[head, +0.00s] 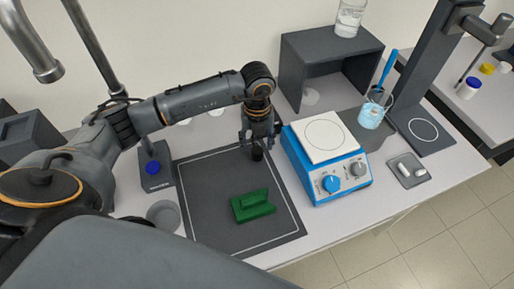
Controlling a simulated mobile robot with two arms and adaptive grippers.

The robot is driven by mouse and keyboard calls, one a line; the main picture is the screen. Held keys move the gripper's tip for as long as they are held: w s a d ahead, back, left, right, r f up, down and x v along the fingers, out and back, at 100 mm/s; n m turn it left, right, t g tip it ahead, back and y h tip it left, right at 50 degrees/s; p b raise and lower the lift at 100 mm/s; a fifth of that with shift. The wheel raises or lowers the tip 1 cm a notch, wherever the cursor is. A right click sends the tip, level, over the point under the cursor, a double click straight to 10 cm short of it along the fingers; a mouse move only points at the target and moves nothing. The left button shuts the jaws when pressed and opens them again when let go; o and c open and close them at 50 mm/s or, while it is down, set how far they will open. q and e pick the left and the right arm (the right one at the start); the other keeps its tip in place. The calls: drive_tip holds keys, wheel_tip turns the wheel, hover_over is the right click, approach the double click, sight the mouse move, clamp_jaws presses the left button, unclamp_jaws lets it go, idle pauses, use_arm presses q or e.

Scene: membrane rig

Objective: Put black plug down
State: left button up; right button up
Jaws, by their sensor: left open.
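The black plug (257,154) is a small dark cylinder at the back of the dark mat (214,190), near the mat's far right corner. My left gripper (259,142) points down right above it, with its fingers open around or just over the plug's top. The plug looks upright on the mat, but dark on dark makes the contact hard to see. My right gripper is not in view.
A green block (253,206) lies on the mat's front half. A blue and white hotplate (326,155) stands close to the right of the gripper, with a grey shelf (330,52) behind. A beaker (373,110) with blue liquid stands further right.

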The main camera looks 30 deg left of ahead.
sight(258, 150)
use_arm(q)
wheel_tip(258, 150, up, 10)
drive_tip(key=b, duration=0.2)
drive_tip(key=shift+f+b, duration=0.25)
drive_tip(key=shift+b, duration=0.1)
